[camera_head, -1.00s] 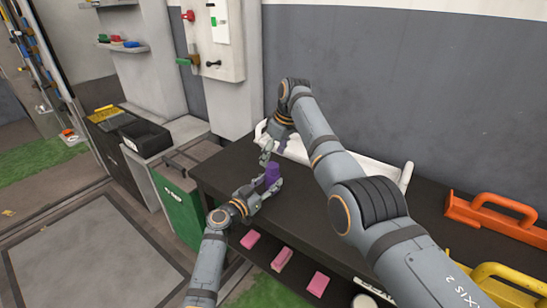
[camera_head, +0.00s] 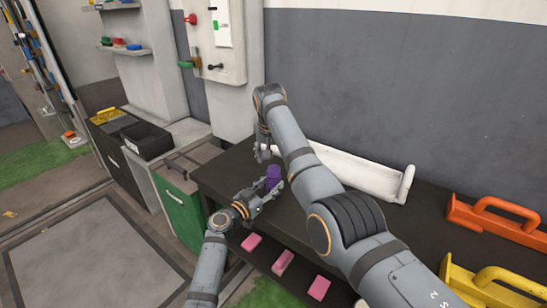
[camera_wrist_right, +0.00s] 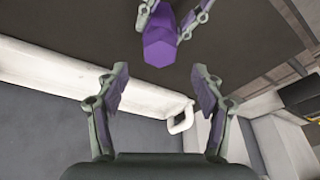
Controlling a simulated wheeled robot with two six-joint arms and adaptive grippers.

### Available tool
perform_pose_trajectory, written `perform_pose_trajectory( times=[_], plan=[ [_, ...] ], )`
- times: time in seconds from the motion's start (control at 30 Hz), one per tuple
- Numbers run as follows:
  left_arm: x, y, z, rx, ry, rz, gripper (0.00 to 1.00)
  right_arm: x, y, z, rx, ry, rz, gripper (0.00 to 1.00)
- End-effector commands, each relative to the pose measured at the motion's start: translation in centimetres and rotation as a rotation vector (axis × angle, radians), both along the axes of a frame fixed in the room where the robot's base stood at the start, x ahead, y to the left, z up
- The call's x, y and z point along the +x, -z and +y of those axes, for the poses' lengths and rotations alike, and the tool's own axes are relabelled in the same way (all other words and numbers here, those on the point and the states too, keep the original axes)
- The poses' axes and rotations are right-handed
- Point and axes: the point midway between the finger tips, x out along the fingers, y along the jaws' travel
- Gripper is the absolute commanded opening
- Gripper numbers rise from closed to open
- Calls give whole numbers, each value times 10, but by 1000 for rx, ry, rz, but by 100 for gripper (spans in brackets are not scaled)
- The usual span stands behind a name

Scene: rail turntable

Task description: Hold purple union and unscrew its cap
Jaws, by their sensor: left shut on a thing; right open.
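The purple union (camera_head: 273,176) is held over the front left part of the dark table. Its faceted end also shows at the top of the right wrist view (camera_wrist_right: 160,46). My left gripper (camera_head: 266,189) is shut on it, with a finger on either side. My right gripper (camera_head: 266,152) is open and empty, just behind the union. In the right wrist view its two padded fingers (camera_wrist_right: 160,86) are spread apart, and the union lies beyond them, not between them. I cannot make out the seam between cap and body.
A long white tray (camera_head: 350,170) lies along the back of the table (camera_head: 215,178). Orange (camera_head: 490,218) and yellow (camera_head: 480,285) handled items stand at the right. Pink blocks (camera_head: 283,262) lie on the lower shelf.

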Motion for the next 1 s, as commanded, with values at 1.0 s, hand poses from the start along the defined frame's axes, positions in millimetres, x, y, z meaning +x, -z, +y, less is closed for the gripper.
perform_pose_trajectory(
  times=[1.0],
  plan=[
    [0, 0, 0, 0, 0, 0, 0, 0, 40, 0, 1, 0, 0, 68]
  ],
)
